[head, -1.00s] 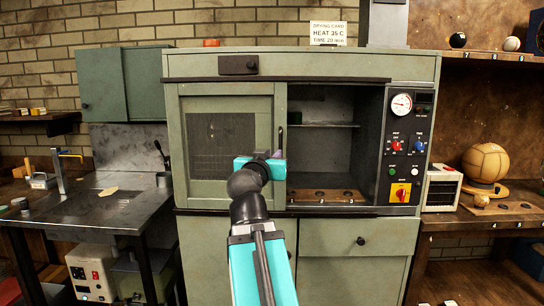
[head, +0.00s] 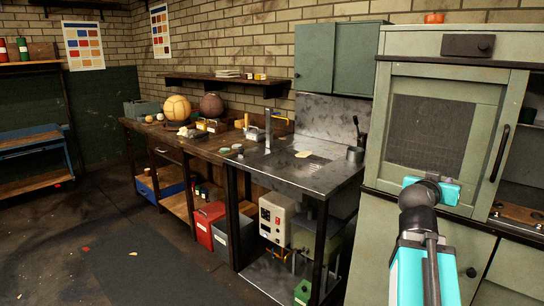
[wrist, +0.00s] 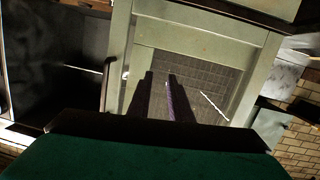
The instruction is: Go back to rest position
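My arm with its turquoise wrist (head: 440,190) reaches up at the right of the head view, in front of the green drying cabinet (head: 455,45). The fingertips are hidden there. The same door (head: 440,135) shows in the head view. I cannot tell how far the fingers are from it.
A steel sink bench (head: 320,178) stands left of the cabinet. Further left, a wooden workbench (head: 170,128) holds a yellow ball (head: 176,108) and a brown ball (head: 212,105). A red bin (head: 208,225) sits below. The floor (head: 110,245) at the front left is mostly clear.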

